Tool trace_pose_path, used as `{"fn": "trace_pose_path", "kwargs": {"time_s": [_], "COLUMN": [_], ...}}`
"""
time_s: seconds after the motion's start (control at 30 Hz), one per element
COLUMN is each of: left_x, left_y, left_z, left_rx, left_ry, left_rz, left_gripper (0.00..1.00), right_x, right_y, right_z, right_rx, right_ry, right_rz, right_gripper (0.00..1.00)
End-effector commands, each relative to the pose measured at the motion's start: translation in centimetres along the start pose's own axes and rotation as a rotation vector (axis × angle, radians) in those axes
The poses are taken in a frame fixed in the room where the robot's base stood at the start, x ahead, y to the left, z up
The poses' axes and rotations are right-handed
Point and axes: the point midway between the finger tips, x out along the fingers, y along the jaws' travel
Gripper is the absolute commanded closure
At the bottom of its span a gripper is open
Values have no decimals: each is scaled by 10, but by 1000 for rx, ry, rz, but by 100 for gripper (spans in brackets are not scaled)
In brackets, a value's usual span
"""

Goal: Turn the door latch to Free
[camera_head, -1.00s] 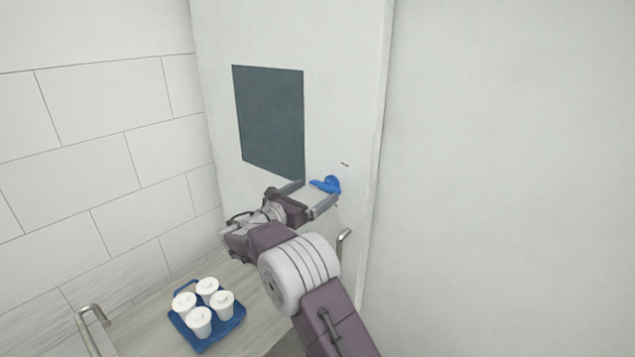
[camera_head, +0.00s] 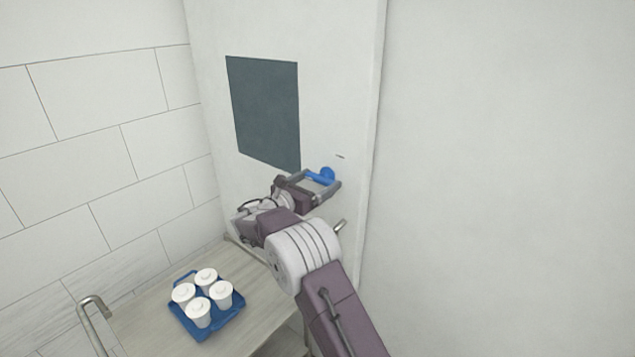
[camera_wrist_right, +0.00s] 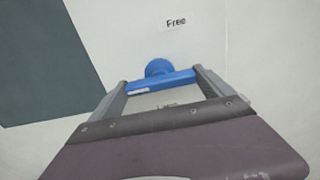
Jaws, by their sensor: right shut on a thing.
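The blue door latch (camera_head: 325,175) is on the pale door (camera_head: 340,90), to the lower right of the dark panel. In the right wrist view the latch (camera_wrist_right: 160,80) has a round knob with a bar lying nearly level across between my fingers. My right gripper (camera_head: 322,182) is shut on the latch bar, a finger at each end. A "Free" label (camera_wrist_right: 176,23) is on the door above the latch. Another word lies below the bar, partly hidden by my gripper and unreadable. My left gripper is not in view.
A blue tray (camera_head: 234,318) with several white lidded cups (camera_head: 198,312) stands on a wooden cart top (camera_head: 262,325) with a metal handle (camera_head: 92,302). A dark rectangular panel (camera_head: 265,110) is on the door. Tiled wall is at left, plain wall at right.

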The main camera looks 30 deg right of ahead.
Motion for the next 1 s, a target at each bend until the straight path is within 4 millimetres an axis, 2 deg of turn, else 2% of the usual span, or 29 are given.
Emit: {"fn": "trace_pose_path", "kwargs": {"time_s": [0.17,0.37,0.7,1.0], "left_x": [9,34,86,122], "left_y": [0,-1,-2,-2], "left_z": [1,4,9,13], "left_rx": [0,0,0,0], "left_ry": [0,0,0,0], "left_rz": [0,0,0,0], "left_gripper": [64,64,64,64], "right_x": [-2,-2,-2,-2], "right_y": [1,1,-1,-2], "right_z": [-2,-6,-8,-8], "right_rx": [36,149,459,744], "right_ry": [0,0,0,2], "right_rz": [3,3,3,2], "right_gripper": [50,50,50,50]}}
